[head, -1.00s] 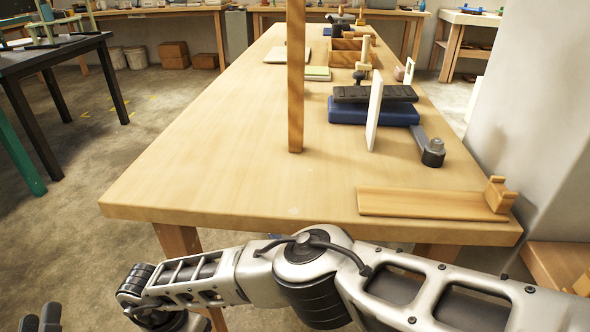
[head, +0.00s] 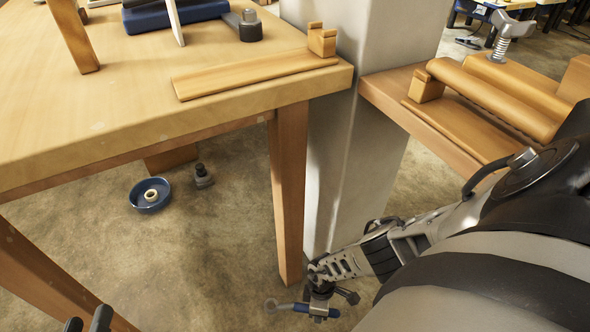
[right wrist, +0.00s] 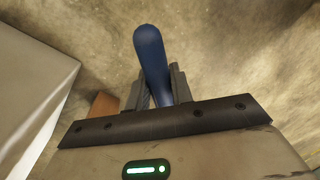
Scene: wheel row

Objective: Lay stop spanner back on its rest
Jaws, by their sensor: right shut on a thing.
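A flat wooden board with a notched end block (head: 255,72) lies empty along the near bench edge. A similar notched block (head: 427,84) stands on the right-hand table; I cannot tell which is the spanner's rest. My left gripper (head: 89,322) shows only its fingertips, apart, at the bottom left.
A grey pillar (head: 360,110) stands between the bench (head: 60,130) and the right-hand table (head: 375,85). A bench leg (head: 290,190) is close to my right gripper. A blue bowl (head: 150,196) and a small dark part (head: 203,176) lie on the floor under the bench.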

